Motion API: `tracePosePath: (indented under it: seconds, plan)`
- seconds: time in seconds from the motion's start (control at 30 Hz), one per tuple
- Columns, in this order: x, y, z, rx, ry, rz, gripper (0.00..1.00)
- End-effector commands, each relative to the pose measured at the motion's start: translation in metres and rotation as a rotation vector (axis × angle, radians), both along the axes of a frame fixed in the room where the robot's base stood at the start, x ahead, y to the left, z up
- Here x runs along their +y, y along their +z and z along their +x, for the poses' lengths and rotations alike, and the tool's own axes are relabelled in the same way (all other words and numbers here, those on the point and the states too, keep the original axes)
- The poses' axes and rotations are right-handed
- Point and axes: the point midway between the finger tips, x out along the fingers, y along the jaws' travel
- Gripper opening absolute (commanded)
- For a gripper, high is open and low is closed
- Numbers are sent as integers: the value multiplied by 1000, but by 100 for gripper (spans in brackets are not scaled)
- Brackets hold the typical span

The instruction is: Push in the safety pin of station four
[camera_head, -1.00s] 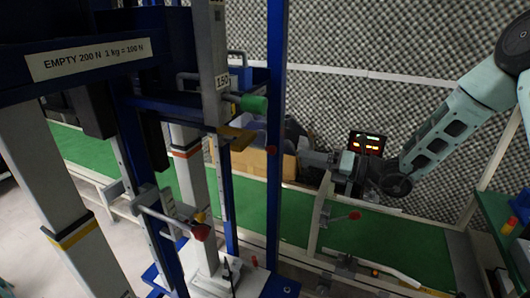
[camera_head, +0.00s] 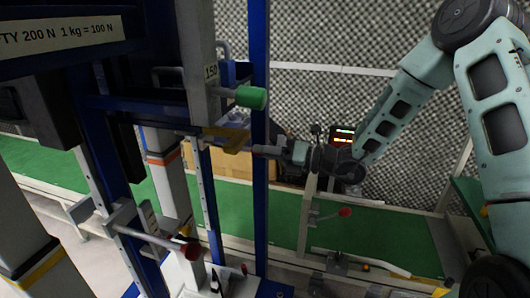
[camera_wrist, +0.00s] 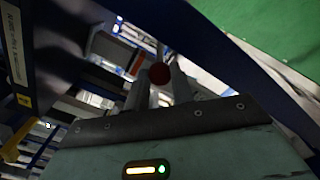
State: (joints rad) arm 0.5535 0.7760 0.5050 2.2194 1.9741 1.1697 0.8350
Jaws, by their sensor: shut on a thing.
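A red knob (camera_wrist: 159,73), which looks like the end of a safety pin, sits between the fingers of my gripper (camera_wrist: 160,88) in the wrist view. In the head view my gripper (camera_head: 264,151) reaches left to the blue post, level with the yellow bracket (camera_head: 228,138). It is shut on the red knob, which its fingers mostly hide there. The pin's shaft and how deep it sits cannot be made out. No station number is legible.
The blue post (camera_head: 261,210) is close to my gripper. A lit display (camera_head: 342,135) stands behind my wrist.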

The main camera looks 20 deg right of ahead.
Motion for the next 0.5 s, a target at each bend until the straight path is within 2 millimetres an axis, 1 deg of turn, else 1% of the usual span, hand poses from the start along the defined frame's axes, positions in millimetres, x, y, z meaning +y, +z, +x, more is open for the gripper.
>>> tracePosePath:
  seconds: [0.03, 0.07, 0.17, 0.27, 0.5]
  plan:
    - [0, 0, 0, 0, 0, 0, 5]
    - [0, 0, 0, 0, 0, 0, 0]
    - [0, 0, 0, 0, 1, 1, 0]
    - [5, 0, 4, 0, 1, 0, 0]
    - [34, 0, 25, -1, 1, 1, 0]
